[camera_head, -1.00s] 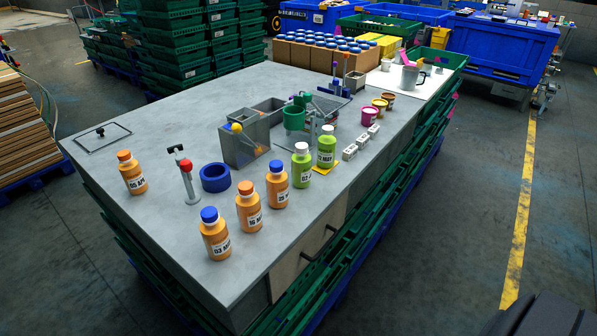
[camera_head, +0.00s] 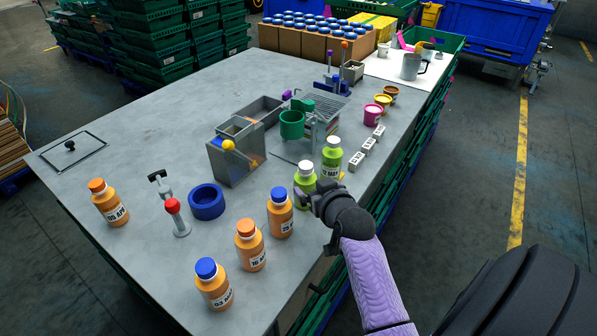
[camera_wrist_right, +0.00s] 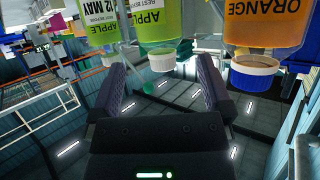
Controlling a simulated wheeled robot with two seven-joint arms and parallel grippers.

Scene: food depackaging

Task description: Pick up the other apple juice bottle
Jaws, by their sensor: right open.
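Two green apple juice bottles with white caps stand near the right edge of the table: the nearer one (camera_head: 305,176) and the farther one (camera_head: 331,162). My right gripper (camera_head: 319,196) is at the nearer bottle, partly covering its lower side. In the right wrist view, which looks upside down, my open jaws (camera_wrist_right: 160,65) point at the apple bottles. I cannot tell if a finger touches either. My left gripper is not in view.
Orange juice bottles stand close by, one blue-capped (camera_head: 280,214); it likely shows in the wrist view as the orange bottle (camera_wrist_right: 262,25). A blue tape ring (camera_head: 206,203), a red-topped stand (camera_head: 175,214) and a grey bin (camera_head: 233,160) are left. Small white blocks (camera_head: 369,146) lie right.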

